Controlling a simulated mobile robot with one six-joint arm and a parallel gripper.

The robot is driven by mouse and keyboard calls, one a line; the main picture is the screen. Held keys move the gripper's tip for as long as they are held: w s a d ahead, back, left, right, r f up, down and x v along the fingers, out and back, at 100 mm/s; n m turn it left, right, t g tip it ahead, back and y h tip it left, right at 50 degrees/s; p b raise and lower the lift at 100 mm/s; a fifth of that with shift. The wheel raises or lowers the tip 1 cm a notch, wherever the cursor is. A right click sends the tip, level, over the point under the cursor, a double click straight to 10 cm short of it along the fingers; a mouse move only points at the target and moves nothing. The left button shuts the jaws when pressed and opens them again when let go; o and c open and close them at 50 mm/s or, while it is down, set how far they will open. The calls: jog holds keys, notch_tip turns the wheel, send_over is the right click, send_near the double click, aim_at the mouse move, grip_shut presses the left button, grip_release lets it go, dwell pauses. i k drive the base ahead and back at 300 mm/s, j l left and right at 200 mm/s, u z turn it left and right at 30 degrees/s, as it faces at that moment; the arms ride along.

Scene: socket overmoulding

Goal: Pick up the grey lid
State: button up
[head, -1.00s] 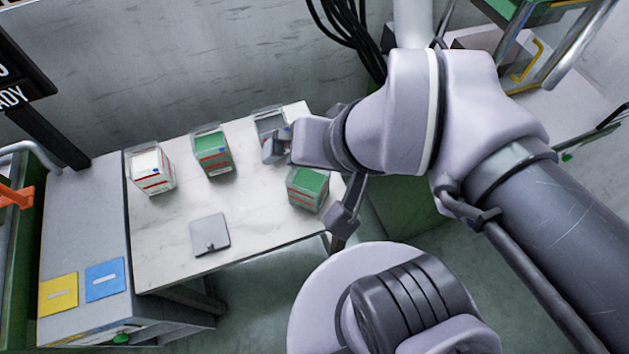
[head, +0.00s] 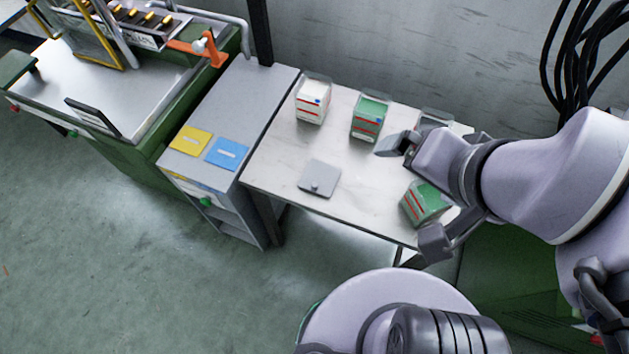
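The grey lid (head: 320,178) is a flat square plate with a small round knob. It lies on the front left part of the white table (head: 275,165), clear of the boxes. My gripper (head: 416,193) is at the right side of the table, to the right of the lid and apart from it. Its two fingers are spread wide. No lid is between them. A green-topped box (head: 426,204) shows between the fingers in the picture and looks tilted; I cannot tell whether a finger touches it.
A white-topped box (head: 312,103) and a green-topped box (head: 369,120) stand along the table's back. Another container (head: 436,122) is partly hidden behind my gripper. A grey cabinet with a yellow card (head: 191,140) and a blue card (head: 227,154) adjoins the left. The floor in front is clear.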

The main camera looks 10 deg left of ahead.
aim_at(320, 178)
jog(key=u, duration=0.85)
jog(key=i+j+z, duration=0.15)
jog(key=z, duration=0.3)
jog(key=i+j+z, duration=0.1)
jog(key=j+z, duration=1.05)
jog(key=z, duration=0.2)
jog(key=i+j, duration=0.05)
